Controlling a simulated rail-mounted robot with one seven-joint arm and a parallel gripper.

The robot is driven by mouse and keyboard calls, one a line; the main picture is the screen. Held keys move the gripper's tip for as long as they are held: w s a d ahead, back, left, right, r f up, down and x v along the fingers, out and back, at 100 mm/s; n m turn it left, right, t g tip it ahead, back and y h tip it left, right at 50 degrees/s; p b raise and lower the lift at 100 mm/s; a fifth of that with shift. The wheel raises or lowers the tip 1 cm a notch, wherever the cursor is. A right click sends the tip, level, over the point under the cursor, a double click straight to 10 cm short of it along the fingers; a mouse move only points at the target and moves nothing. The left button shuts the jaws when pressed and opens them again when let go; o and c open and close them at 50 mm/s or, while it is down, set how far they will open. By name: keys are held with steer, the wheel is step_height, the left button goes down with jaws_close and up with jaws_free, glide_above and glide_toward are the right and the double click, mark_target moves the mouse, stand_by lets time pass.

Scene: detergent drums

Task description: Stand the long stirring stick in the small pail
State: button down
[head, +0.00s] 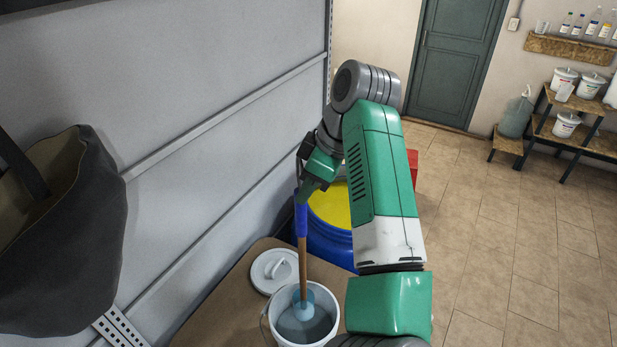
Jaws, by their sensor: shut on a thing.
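The long stirring stick (302,252) has a blue upper section, a brown shaft and a light blue disc at its lower end. It stands nearly upright. My gripper (304,187) is shut on it near the top of the blue section; the fingertips are partly hidden. The small pail (275,323) is white and open, and stands on a brown board at the bottom of the head view. The stick's disc shows within the pail's opening. I cannot tell whether the disc touches the pail's bottom.
A white lid (269,269) lies beside the pail on the brown board (225,310). A blue drum with a yellow top (330,206) stands behind, partly hidden by my arm. A grey wall panel (210,60) and dark bag (65,235) bound the left. Tiled floor (510,230) is clear at right.

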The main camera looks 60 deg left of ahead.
step_height(320, 180, down, 10)
steer(key=b, duration=0.2)
steer(key=shift+f+b, duration=0.25)
steer(key=shift+b, duration=0.15)
stand_by(0.4)
steer(key=c, duration=1.2)
jaws_free()
steer(key=shift+o, duration=0.2)
steer(key=b+v, duration=0.1)
steer(key=v, duration=0.7)
steer(key=shift+f, duration=0.1)
